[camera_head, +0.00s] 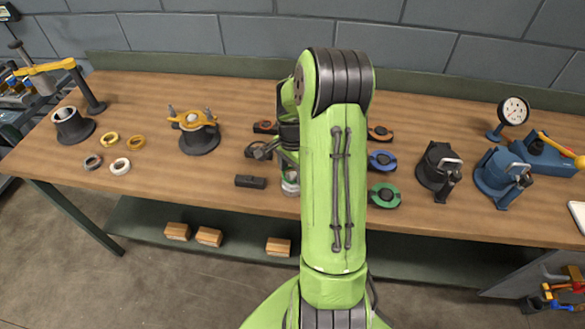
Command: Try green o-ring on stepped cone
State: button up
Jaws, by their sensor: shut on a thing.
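My gripper (289,168) is at the left side of my green arm, low over the middle of the bench, and is mostly hidden by the arm. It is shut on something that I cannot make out. A small pale grey round piece (290,187) with a greenish tint shows just below it; it may be the stepped cone, but I cannot tell its steps or whether the two touch. A green ring-shaped piece with a dark part (384,196) lies right of my arm. I cannot make out a separate green o-ring.
A blue piece (382,160) and an orange piece (380,133) lie behind the green one. A black block (251,181) lies left of the gripper. Housings (199,137) and loose rings (120,166) stand left; clamps (438,168) and a dial gauge (514,111) right.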

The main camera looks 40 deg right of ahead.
aim_at(293, 174)
jog(key=shift+f+b, duration=0.8)
jog(key=shift+f, duration=0.35)
jog(key=o, duration=1.1)
jog(key=shift+r, duration=0.1)
jog(key=shift+r, duration=0.1)
notch_tip(293, 174, up, 9)
jog(key=p, duration=0.7)
